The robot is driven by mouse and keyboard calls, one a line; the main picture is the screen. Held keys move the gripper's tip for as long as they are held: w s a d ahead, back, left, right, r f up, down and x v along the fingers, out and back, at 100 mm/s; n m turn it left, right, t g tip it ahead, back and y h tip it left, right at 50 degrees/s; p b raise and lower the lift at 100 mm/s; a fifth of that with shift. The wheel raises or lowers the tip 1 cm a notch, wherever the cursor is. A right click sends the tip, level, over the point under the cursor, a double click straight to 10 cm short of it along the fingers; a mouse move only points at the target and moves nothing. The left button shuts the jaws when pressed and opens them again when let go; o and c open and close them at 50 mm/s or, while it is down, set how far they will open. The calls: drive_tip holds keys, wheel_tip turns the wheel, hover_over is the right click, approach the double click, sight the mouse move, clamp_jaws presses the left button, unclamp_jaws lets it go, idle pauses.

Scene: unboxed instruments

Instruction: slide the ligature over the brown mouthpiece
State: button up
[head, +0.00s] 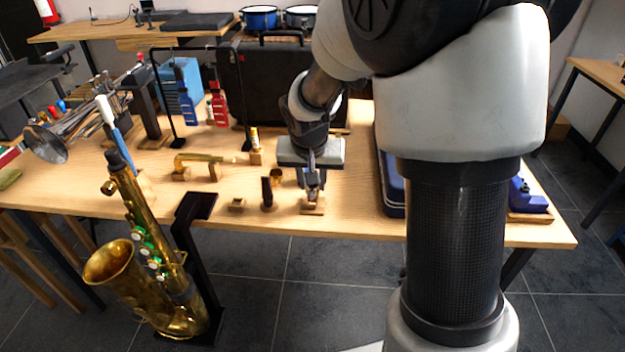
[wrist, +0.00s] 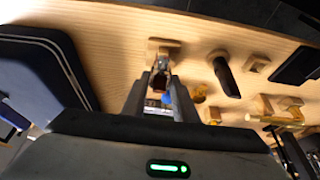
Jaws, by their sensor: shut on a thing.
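The brown mouthpiece (head: 267,191) stands upright on a small wooden base left of my gripper. In the wrist view the dark mouthpiece (wrist: 227,76) is to the right of my fingers. My gripper (head: 314,186) points down over a small wooden stand (head: 313,208), which also shows in the wrist view (wrist: 163,44). It is shut on a small shiny metal piece, seemingly the ligature (head: 313,196), mostly hidden by the fingers. The ligature and mouthpiece look apart. I cannot tell whether the ligature touches the stand.
A brass ring (head: 276,176) is just behind the mouthpiece. A small wooden block (head: 237,204) and a brass neck (head: 205,161) lie further left. A blue case (head: 391,190) is to the right. A saxophone (head: 150,270) stands in front of the table (head: 350,221).

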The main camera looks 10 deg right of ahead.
drive_tip(key=shift+f+b, duration=0.65)
drive_tip(key=shift+f, duration=0.05)
idle(0.5)
drive_tip(key=o, duration=1.1)
drive_tip(key=shift+o, duration=0.2)
drive_tip(key=shift+c, duration=0.3)
drive_tip(key=shift+p+v, duration=1.65)
drive_tip(key=shift+v, duration=1.4)
